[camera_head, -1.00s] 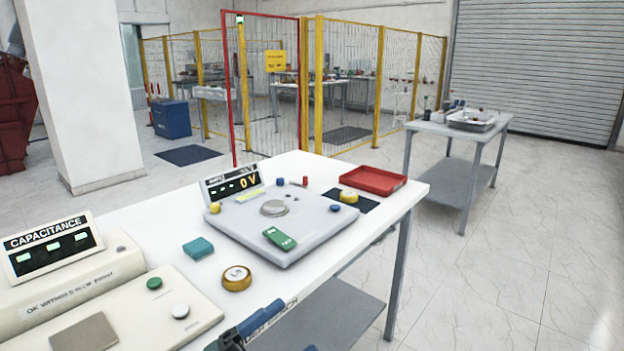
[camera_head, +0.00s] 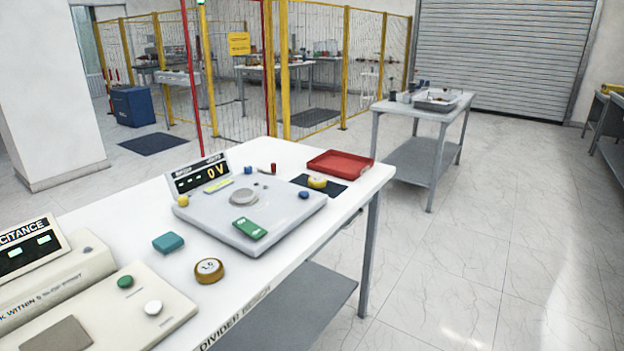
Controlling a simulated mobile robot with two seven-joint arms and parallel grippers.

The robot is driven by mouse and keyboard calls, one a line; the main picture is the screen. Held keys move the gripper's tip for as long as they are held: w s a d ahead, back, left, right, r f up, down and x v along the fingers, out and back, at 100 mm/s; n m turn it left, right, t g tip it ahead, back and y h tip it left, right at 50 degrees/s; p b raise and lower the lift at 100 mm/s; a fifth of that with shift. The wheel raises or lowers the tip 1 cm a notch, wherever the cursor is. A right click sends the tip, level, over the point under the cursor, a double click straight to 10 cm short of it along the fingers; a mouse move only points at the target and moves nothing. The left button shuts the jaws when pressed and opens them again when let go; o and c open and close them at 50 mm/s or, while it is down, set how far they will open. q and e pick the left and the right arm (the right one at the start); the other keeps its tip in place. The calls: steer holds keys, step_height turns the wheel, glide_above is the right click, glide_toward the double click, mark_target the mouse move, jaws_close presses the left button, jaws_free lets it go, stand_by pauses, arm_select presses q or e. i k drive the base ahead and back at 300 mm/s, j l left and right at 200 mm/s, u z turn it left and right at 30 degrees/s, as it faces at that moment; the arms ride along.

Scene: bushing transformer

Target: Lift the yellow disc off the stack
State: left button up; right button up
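A yellow-brown disc with a pale, marked top (camera_head: 209,270) lies on the white bench near its front edge. A smaller yellow round piece (camera_head: 317,182) sits on a dark mat (camera_head: 334,192) at the bench's far right; whether it rests on other pieces is too small to tell. I cannot tell which of these is the task's disc, and no clear stack shows. Neither of my grippers is in view.
A grey plate unit (camera_head: 285,213) with a 0 V display (camera_head: 200,174) fills the bench's middle, with a green block (camera_head: 250,228) on it. A teal block (camera_head: 168,242), a red tray (camera_head: 340,163) and a cream capacitance unit (camera_head: 30,255) stand around. Open floor lies right.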

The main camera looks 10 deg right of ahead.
mark_target(317, 181)
steer(key=i+l, duration=0.7)
steer(key=l, duration=0.25)
steer(key=i+l, duration=0.3)
steer(key=l, duration=0.15)
